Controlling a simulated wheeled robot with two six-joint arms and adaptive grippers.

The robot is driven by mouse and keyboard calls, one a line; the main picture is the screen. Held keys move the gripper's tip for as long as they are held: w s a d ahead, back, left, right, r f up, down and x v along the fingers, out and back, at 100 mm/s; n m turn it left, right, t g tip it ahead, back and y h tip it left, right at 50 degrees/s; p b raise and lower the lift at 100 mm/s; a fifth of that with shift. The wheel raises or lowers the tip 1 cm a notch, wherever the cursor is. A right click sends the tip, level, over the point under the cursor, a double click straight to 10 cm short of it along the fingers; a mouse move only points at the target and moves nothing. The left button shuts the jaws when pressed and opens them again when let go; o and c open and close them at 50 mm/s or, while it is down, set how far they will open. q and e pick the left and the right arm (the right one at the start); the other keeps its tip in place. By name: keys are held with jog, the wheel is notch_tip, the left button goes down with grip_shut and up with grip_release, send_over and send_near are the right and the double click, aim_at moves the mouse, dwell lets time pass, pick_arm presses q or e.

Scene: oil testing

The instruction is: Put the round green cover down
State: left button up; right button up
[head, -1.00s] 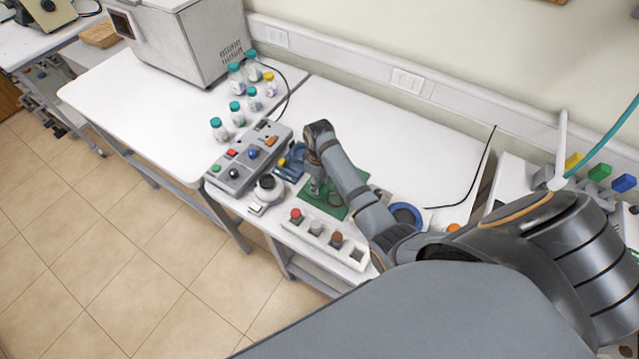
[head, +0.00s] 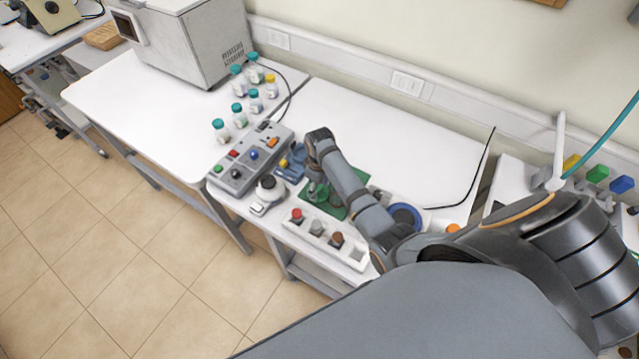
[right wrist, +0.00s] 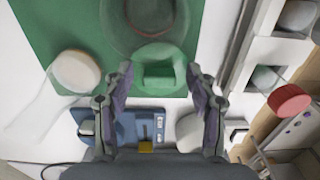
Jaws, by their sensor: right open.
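The round green cover (right wrist: 158,52) with its raised block handle shows in the right wrist view, over the edge of the green mat (right wrist: 50,30). The mat also shows in the head view (head: 351,204). My right gripper (right wrist: 160,72) is open, with one fingertip on each side of the cover's handle. I cannot tell whether the fingers touch it. In the head view my right gripper (head: 318,192) is low over the mat and partly hides the cover. My left gripper is not in view.
A white rack (head: 325,240) with a red-capped piece stands in front of the mat. A grey button box (head: 250,158) and several teal-capped bottles (head: 238,115) are to the left. A blue ring (head: 405,214) lies right. The table behind is clear.

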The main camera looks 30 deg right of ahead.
aim_at(320, 189)
jog(key=shift+o, duration=0.4)
notch_tip(320, 189, up, 12)
jog(key=b, duration=0.2)
jog(key=o, duration=0.7)
jog(key=f+b, duration=0.3)
jog(key=shift+w+a+f+b, duration=0.25)
jog(key=shift+a+b, duration=0.1)
jog(key=shift+a, duration=0.05)
jog(key=shift+o, duration=0.5)
jog(key=shift+r+p, duration=0.25)
jog(key=shift+p, duration=0.05)
notch_tip(320, 189, down, 3)
jog(key=shift+r+b, duration=0.1)
jog(key=shift+b, duration=0.35)
jog(key=shift+f+p, duration=0.45)
jog(key=shift+f, duration=0.7)
jog(key=shift+d+f+p, duration=0.1)
jog(key=shift+f+p, duration=0.25)
jog(key=shift+p, duration=0.05)
notch_tip(320, 189, down, 4)
jog(key=shift+d+p, duration=0.15)
jog(key=shift+p, duration=0.5)
jog(key=shift+w+f, duration=0.1)
jog(key=shift+f, duration=0.2)
